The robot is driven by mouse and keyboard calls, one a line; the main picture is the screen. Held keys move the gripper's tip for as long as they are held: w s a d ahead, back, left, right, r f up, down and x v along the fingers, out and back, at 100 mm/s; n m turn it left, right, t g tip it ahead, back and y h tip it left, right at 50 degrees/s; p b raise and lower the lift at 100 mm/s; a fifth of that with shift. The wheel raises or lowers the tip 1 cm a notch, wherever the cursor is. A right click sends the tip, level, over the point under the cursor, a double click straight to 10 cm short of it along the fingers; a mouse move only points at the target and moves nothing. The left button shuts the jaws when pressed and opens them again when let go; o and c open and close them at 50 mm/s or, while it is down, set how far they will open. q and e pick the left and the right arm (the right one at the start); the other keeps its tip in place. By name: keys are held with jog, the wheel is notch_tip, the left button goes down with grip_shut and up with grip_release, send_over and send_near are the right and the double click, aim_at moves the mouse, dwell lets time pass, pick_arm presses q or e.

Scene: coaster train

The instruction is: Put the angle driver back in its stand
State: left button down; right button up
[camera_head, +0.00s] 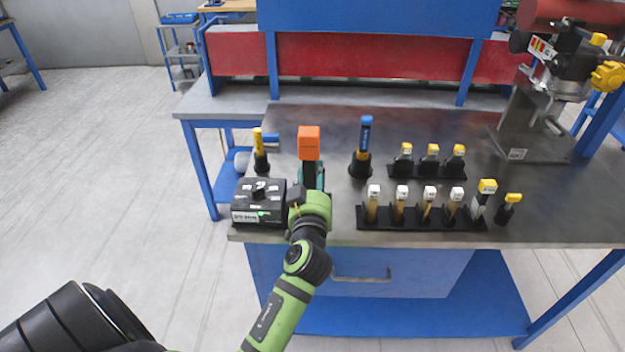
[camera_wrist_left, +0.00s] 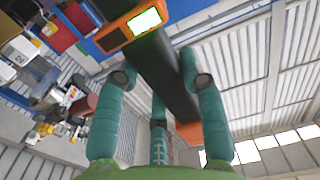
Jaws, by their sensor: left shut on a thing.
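My left gripper (camera_head: 313,176) is shut on an orange and black tool, which I take to be the angle driver (camera_head: 309,143). Its orange block stands up above the fingers, over or at the left part of the workbench. In the left wrist view, the teal fingers (camera_wrist_left: 160,95) are around the dark body of the driver (camera_wrist_left: 162,72). One orange end there carries a bright screen, and more orange shows at the other end. I cannot pick out an empty stand for it; the gripper and arm hide the bench below. My right gripper is not in view.
A black box (camera_head: 258,204) is close left of the gripper. A yellow-topped tool (camera_head: 260,152) and a blue-topped tool (camera_head: 364,145) stand in black holders on either side. Racks (camera_head: 420,224) of small white- and yellow-topped items lie right, before a machine stand (camera_head: 528,142).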

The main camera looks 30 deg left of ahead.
pick_arm(q)
jog(key=x, duration=0.6)
jog(key=shift+r+b, duration=0.35)
jog(key=shift+b, duration=0.1)
dwell(1.4)
jog(key=shift+d, duration=0.15)
dwell(0.5)
jog(key=shift+s+f+b, duration=0.1)
jog(key=shift+f+b, duration=0.75)
jog(key=shift+b, duration=0.15)
dwell(0.8)
jog(key=c, duration=0.7)
grip_release()
jog(key=shift+o, duration=0.2)
jog(key=v, duration=0.7)
jog(key=shift+s+d+f, duration=0.1)
jog(key=shift+s+d, duration=0.1)
jog(key=shift+s, duration=0.15)
jog(key=shift+f, duration=0.1)
